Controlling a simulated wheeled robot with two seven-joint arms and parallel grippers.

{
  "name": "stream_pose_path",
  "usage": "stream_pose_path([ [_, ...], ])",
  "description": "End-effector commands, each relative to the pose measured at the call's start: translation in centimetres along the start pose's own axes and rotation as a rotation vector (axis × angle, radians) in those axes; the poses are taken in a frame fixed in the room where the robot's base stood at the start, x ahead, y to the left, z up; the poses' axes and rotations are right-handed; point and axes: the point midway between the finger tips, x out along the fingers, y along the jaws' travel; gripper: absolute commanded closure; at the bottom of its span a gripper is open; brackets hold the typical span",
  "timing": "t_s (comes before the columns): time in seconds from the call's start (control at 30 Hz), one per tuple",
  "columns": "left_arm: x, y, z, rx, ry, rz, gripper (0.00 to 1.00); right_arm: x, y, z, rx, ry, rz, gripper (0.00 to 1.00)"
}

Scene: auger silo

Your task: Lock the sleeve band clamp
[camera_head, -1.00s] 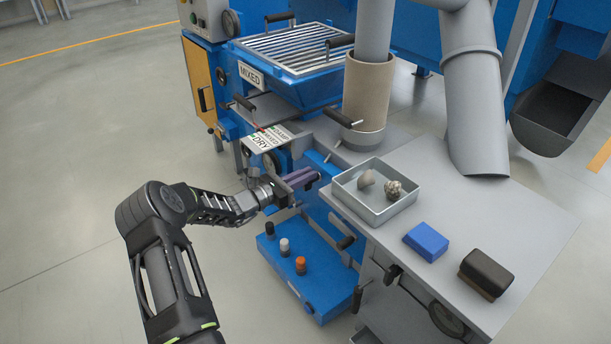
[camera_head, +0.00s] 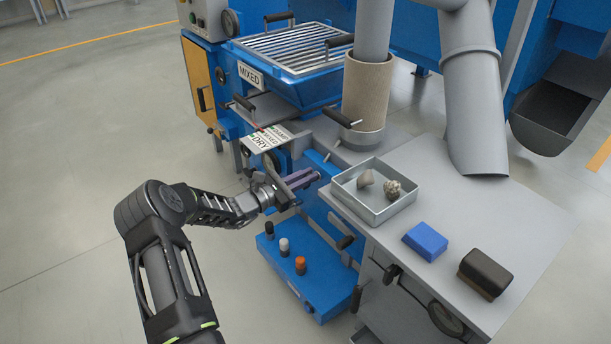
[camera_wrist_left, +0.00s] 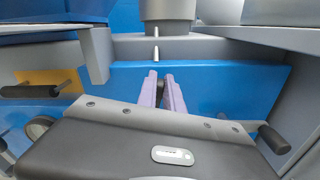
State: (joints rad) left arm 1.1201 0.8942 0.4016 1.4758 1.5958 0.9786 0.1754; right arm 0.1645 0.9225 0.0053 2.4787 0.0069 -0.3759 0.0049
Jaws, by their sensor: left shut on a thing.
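The tan sleeve (camera_head: 369,92) stands upright around the lower part of the grey pipe, above a grey collar. A black lever with a bright metal end (camera_head: 340,118) sticks out to the left at the sleeve's lower part; I take it for the band clamp's lever. My left gripper (camera_head: 310,178) is below and left of the sleeve, apart from it, in front of the blue machine wall. Its lilac fingers (camera_wrist_left: 163,90) are close together in the wrist view. What lies between them cannot be made out. My right gripper is out of view.
A grey tray (camera_head: 372,212) with two lumps stands on the grey bench (camera_head: 480,220), near a blue block (camera_head: 425,241) and a dark brush-like block (camera_head: 485,273). A blue box with knobs (camera_head: 310,290) is below.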

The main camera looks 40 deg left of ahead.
Motion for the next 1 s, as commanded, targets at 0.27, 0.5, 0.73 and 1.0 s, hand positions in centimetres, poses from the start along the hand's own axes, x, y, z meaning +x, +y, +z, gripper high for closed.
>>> stream_pose_path([
  [0.27, 0.0, -0.8, -0.2, 0.250, 0.001, -0.001, 1.00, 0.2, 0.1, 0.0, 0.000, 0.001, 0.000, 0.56],
  [0.5, -0.1, -1.4, -0.5, 0.479, 0.001, -0.001, 1.00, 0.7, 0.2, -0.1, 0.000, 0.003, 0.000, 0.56],
  [0.73, -0.1, -1.9, -0.9, 0.697, 0.001, -0.001, 1.00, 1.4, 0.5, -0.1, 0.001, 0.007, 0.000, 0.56],
  [1.0, 0.0, -2.4, -1.5, 0.955, 0.000, -0.003, 1.00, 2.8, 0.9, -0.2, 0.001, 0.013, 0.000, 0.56],
])
